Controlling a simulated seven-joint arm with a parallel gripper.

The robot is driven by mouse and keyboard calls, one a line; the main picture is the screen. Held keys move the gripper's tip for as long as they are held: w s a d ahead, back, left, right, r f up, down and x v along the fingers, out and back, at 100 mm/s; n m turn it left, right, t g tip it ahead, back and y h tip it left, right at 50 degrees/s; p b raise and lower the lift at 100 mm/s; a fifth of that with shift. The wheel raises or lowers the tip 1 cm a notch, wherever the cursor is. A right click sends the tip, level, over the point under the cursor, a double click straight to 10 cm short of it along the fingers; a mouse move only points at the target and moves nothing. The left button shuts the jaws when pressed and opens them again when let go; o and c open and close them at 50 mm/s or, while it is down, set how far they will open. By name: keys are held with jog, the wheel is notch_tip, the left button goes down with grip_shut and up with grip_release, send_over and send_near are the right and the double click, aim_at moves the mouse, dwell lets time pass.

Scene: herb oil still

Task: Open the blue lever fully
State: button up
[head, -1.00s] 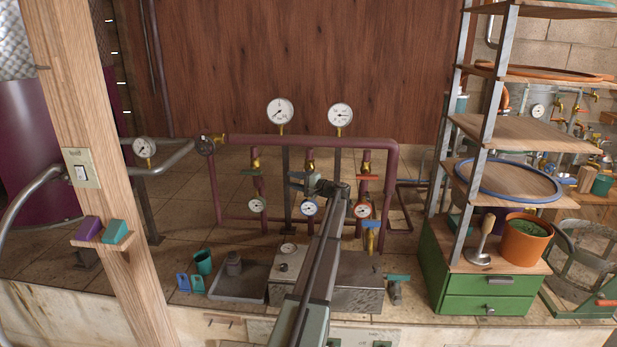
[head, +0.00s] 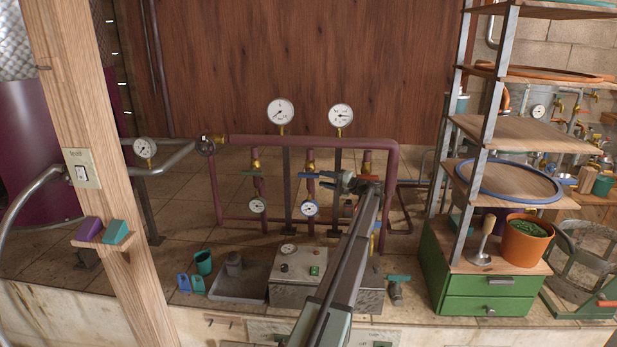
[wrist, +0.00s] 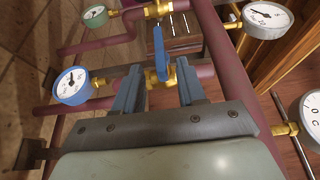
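The blue lever (wrist: 158,52) is on a brass valve (wrist: 160,76) on the middle maroon pipe. In the wrist view it lies roughly crosswise to that pipe. It also shows small in the head view (head: 317,174), close to my fingers. My gripper (wrist: 159,68) is open, with its two blue-grey fingers on either side of the lever's valve end. Gaps show between the fingers and the lever, though depth is hard to judge. In the head view my gripper (head: 338,181) comes in from the right of the middle pipe.
A blue-rimmed gauge (wrist: 72,87) sits on the same pipe. The green lever (wrist: 125,12) is on the neighbouring pipe. A large white gauge (wrist: 310,108) is near my gripper's right side. A metal control box (head: 300,290) stands below the pipes.

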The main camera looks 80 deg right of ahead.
aim_at(315, 177)
jog(key=x, duration=0.8)
grip_shut()
